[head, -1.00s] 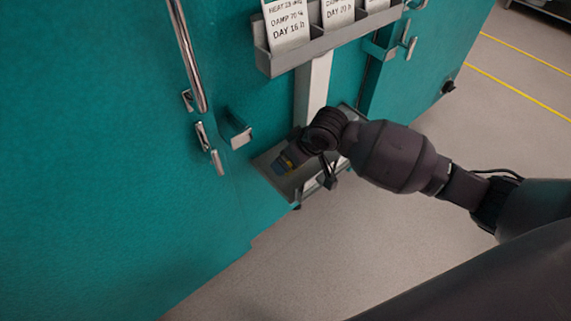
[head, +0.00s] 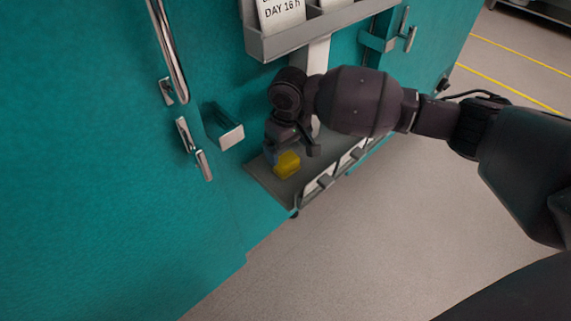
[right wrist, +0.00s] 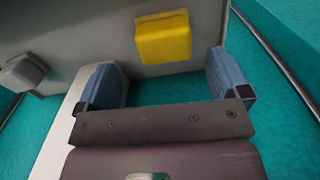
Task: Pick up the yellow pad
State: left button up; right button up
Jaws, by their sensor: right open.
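The yellow pad (head: 288,164) lies on the grey tray (head: 264,180) low in front of the teal chamber. In the right wrist view the yellow pad (right wrist: 163,37) sits on the tray surface, beyond the fingertips and between their lines. My right gripper (head: 290,140) is just above and beside the pad. Its two blue fingers stand wide apart with nothing between them, and the right gripper also shows in the right wrist view (right wrist: 168,82). My left gripper is out of view.
A grey card rack (head: 318,30) with white cards hangs above the tray on a pale post. A bracket (head: 224,128) and chrome handles (head: 168,45) stick out from the teal door. In the right wrist view a grey block (right wrist: 25,72) sits left of the pad. The floor at right is clear.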

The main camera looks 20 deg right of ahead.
aim_at(287, 159)
jog(key=f, duration=0.1)
jog(key=f+b, duration=0.1)
jog(key=f, duration=0.1)
jog(key=f+b, duration=0.1)
jog(key=f, duration=0.1)
jog(key=shift+s+a, duration=0.2)
jog(key=shift+a, duration=0.05)
jog(key=shift+f+b, duration=0.3)
jog(key=shift+f, duration=0.1)
jog(key=shift+w+r, duration=0.1)
jog(key=shift+r, duration=0.2)
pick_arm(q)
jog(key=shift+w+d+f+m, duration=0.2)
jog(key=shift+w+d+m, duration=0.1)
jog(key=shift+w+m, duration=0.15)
pick_arm(e)
jog(key=c, duration=1)
